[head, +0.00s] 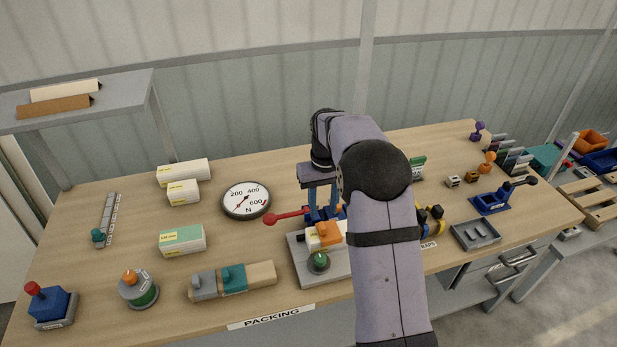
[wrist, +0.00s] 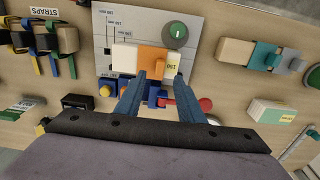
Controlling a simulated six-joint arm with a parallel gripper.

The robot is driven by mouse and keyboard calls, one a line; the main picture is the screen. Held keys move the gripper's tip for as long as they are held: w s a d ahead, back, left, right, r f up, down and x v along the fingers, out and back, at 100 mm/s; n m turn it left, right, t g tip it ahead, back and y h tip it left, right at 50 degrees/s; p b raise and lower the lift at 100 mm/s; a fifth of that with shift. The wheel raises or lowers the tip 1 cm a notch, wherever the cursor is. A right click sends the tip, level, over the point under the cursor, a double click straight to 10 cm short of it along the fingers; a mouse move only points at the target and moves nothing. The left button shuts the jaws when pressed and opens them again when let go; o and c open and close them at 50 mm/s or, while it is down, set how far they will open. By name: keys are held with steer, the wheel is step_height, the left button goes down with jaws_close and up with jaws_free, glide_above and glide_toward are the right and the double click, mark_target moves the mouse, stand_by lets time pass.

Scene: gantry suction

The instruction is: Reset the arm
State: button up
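My arm reaches from the bottom of the head view over the wooden bench, with the wrist bent down. My gripper (head: 325,213) points down above a grey plate (head: 308,274) that carries an orange-and-white block (head: 325,237) and a green knob (head: 318,262). In the wrist view my gripper (wrist: 156,77) has its two blue fingers apart. The orange part (wrist: 152,61) shows between and beyond the tips, and a blue piece lies below it. No held object shows; contact with the block cannot be told.
A red-handled lever (head: 285,217) lies just left of my gripper. A round gauge (head: 246,200), several cartons (head: 183,240) and a grey-and-teal tool (head: 232,281) stand to the left. A blue clamp (head: 492,202) and a grey tray (head: 475,235) are at the right. A shelf (head: 135,91) overhangs the back left.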

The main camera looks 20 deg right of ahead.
steer(key=s+a, duration=0.3)
steer(key=s, duration=1.1)
steer(key=s+a, duration=0.4)
steer(key=s, duration=1)
step_height(320, 180, down, 18)
steer(key=b, duration=1.7)
steer(key=shift+d+f+b, duration=0.15)
steer(key=shift+b, duration=0.2)
steer(key=shift+f, duration=0.1)
